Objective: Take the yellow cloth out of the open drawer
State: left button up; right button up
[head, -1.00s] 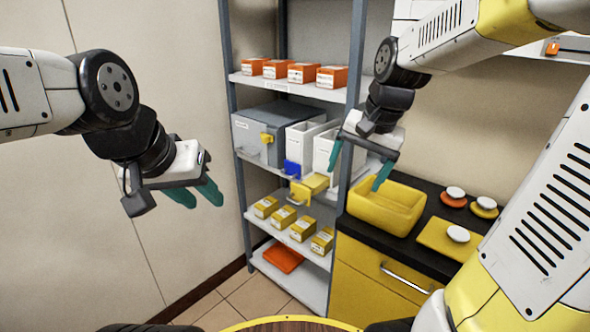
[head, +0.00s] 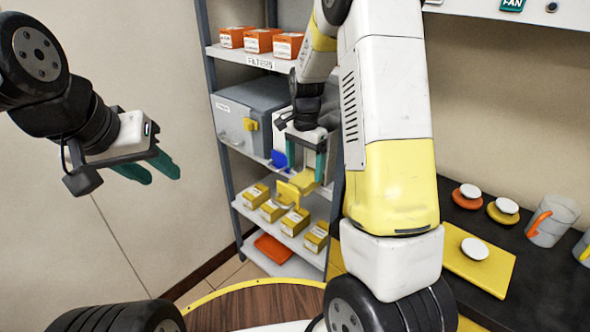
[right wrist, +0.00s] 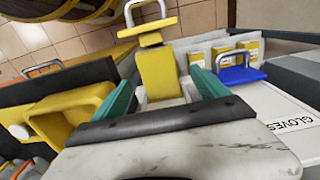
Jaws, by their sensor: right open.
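My right gripper (head: 307,168) is open above the open drawer at the shelf, its teal fingers pointing down. In the right wrist view, a flat yellow piece (right wrist: 160,72), which looks like the yellow cloth, lies between and beyond the spread fingers (right wrist: 163,88). It also shows below the fingers in the head view (head: 305,181). A yellow drawer front (head: 288,193) with a metal handle (right wrist: 145,10) is next to it. I cannot tell if the fingers touch the cloth. My left gripper (head: 164,176) is open and empty by the wall.
Yellow boxes (head: 294,221) stand on the shelf below. The black counter (head: 535,262) holds lidded items, a yellow board (head: 480,268) and mugs.

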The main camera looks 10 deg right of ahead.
aim_at(304, 178)
notch_tip(304, 178, down, 3)
jog(key=shift+f, duration=0.2)
jog(key=shift+c, duration=0.5)
jog(key=c, duration=1.3)
jog(key=shift+r, duration=0.1)
jog(key=shift+c, duration=0.2)
